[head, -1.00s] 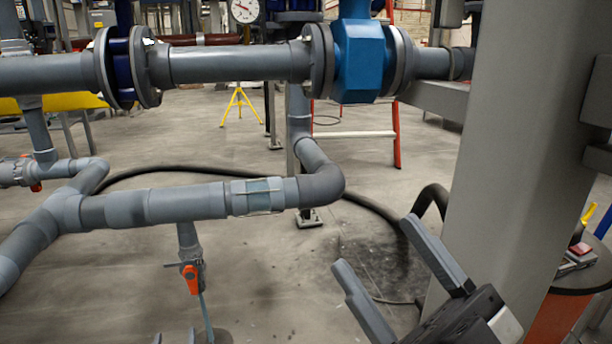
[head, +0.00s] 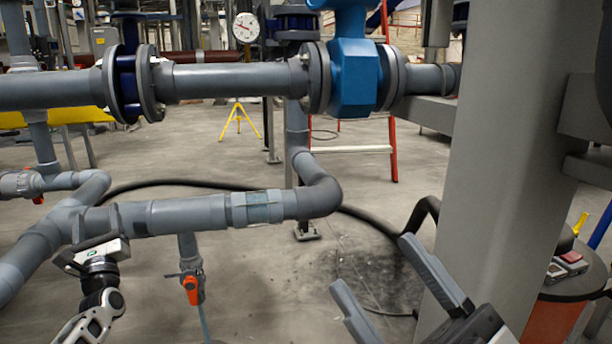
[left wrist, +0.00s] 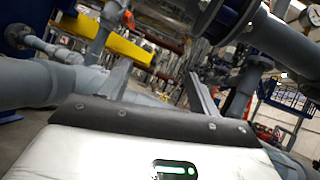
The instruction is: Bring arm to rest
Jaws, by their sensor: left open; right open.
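My left gripper (head: 97,222) is at the lower left of the head view, in front of the grey pipe run (head: 160,215). Its two fingers point up, stand apart and hold nothing. I cannot tell whether it touches the pipe. In the left wrist view the same open fingers (left wrist: 157,85) stand apart, with pipes beyond them. My right gripper (head: 370,262) is at the lower right of the head view, beside the thick grey column. Its fingers are spread and empty. Most of my right arm is out of view.
A grey column (head: 510,160) fills the right side. An upper pipe (head: 235,80) with a blue valve body (head: 353,75) crosses the view. An orange-handled valve (head: 191,287) hangs below the lower pipe. A drum (head: 560,290) stands at right. Open floor (head: 270,290) lies between my grippers.

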